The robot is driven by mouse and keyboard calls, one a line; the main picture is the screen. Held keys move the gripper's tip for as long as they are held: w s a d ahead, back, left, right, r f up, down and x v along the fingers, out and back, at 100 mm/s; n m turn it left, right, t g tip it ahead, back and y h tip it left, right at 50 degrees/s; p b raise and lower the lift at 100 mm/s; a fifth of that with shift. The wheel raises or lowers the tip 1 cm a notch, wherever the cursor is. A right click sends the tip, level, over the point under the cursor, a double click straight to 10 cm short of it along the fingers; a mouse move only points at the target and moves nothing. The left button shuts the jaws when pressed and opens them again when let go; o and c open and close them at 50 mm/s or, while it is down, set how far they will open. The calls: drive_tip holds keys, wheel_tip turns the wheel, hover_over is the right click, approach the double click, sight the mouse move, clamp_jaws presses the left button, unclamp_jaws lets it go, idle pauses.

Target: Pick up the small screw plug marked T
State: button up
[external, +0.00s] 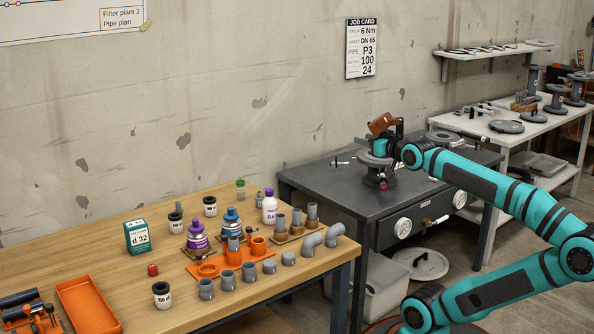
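I cannot make out a letter T on any small part at this size, so the plug marked T is not identified. A small red knob-like piece (152,270) stands on the wooden table, and I cannot tell whether it is a plug. My gripper (385,124) is at the end of the teal arm, above the dark grey workbench (320,184). A brown piece (382,122) shows at the gripper, over a dark round stand (381,178). I cannot tell whether the fingers hold it. The fingers are too small and partly hidden to read.
The wooden table (110,237) carries grey pipe fittings (228,280), an orange fitting holder (207,268), bottles, labelled pots (161,295), a green box (137,237) and an orange tray (88,306). A white table (475,125) with parts stands behind right. A bin (376,288) is below the workbench.

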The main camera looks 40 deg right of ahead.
idle(0.3)
drive_tip(key=shift+o, duration=1)
